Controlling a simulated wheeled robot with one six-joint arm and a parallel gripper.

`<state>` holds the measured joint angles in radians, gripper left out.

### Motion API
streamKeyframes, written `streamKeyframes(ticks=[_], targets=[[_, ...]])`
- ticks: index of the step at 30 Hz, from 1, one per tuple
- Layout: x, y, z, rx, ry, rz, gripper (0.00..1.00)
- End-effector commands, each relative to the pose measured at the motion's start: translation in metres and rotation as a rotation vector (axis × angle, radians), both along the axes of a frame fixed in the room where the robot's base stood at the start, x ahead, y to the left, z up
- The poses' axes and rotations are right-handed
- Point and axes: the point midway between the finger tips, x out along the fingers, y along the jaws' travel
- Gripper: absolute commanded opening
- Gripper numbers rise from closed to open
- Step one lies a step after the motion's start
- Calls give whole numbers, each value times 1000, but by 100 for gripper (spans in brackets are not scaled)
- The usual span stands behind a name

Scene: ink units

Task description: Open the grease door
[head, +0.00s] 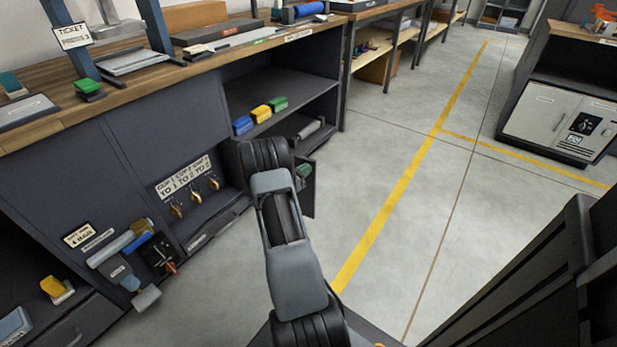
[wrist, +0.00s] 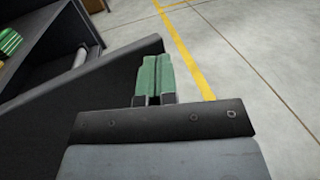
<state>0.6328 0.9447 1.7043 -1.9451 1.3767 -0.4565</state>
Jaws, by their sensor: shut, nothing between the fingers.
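A dark panel (head: 309,198), which looks like a door, stands out from the dark cabinet under the workbench, just right of my arm. No label on it is readable, so I cannot confirm that it is the grease door. My gripper (head: 303,171) is mostly hidden behind my arm; its green fingertips show against the panel. In the wrist view the green fingers (wrist: 154,75) are together and empty, beside the far end of a long dark panel (wrist: 95,82). I cannot tell whether they touch it. The panel's hinge side is hidden in the head view.
The open shelf (head: 290,88) holds blue, yellow and green blocks (head: 261,113) and a grey cylinder (head: 311,128). Hooks (head: 195,192) and a pale tool (head: 125,272) are at the left. Floor (head: 385,130) is clear to the right, up to a white cabinet (head: 540,112).

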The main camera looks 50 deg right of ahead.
Motion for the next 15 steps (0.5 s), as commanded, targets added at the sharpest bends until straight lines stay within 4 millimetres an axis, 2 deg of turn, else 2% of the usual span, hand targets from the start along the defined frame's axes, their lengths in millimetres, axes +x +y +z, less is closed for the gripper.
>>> streamKeyframes(ticks=[6, 15], targets=[[10, -2, 0, -1, -1, 19, 0], [10, -2, 0, 0, -1, 20, 0]])
